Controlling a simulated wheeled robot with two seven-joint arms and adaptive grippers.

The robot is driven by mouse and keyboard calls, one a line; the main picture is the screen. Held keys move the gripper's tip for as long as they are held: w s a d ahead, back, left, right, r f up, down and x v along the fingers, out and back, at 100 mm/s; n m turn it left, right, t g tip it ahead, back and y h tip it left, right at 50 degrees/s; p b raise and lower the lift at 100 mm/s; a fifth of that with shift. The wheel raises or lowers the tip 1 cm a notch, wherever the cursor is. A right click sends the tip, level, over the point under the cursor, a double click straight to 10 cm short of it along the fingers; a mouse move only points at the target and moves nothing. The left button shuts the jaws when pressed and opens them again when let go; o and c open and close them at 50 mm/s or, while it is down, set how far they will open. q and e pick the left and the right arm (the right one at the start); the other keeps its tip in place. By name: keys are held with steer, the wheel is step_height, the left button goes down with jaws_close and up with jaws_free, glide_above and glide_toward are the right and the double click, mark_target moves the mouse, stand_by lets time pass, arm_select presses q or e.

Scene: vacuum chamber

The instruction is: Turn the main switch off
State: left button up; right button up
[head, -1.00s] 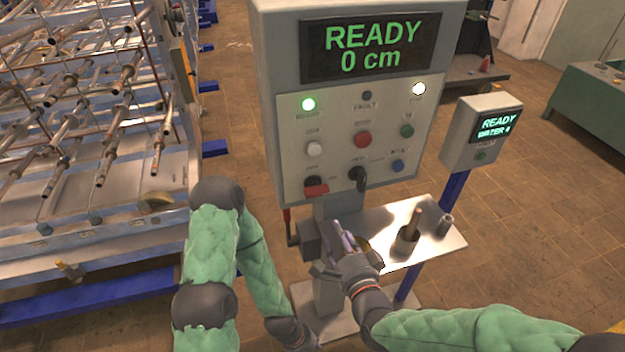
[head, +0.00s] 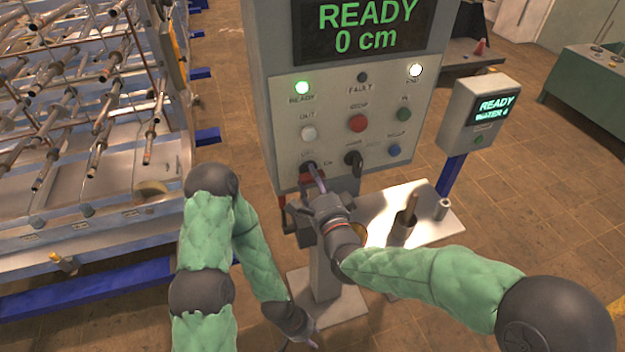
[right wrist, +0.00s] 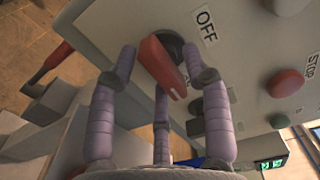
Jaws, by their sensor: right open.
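The main switch is a red handle on a dark round base at the lower left of the grey control panel. In the head view the switch (head: 307,167) is partly hidden by my right gripper (head: 318,181). In the right wrist view the red handle (right wrist: 165,70) sticks out between the spread fingers, with an OFF label (right wrist: 205,25) beside its base. My right gripper is open around the handle, and I see no clear grip on it. My left gripper (head: 302,338) hangs low near the panel's foot, away from the switch; its jaws are too small to read.
A black knob (head: 353,159) sits just right of the switch, with several coloured buttons above. A metal shelf (head: 430,207) with a cup holding a rod is at the right. A smaller READY box (head: 478,112) stands behind it. A rack of rods (head: 75,110) fills the left.

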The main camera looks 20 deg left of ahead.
steer(key=shift+w+a, duration=0.25)
steer(key=shift+w, duration=0.1)
jaws_close()
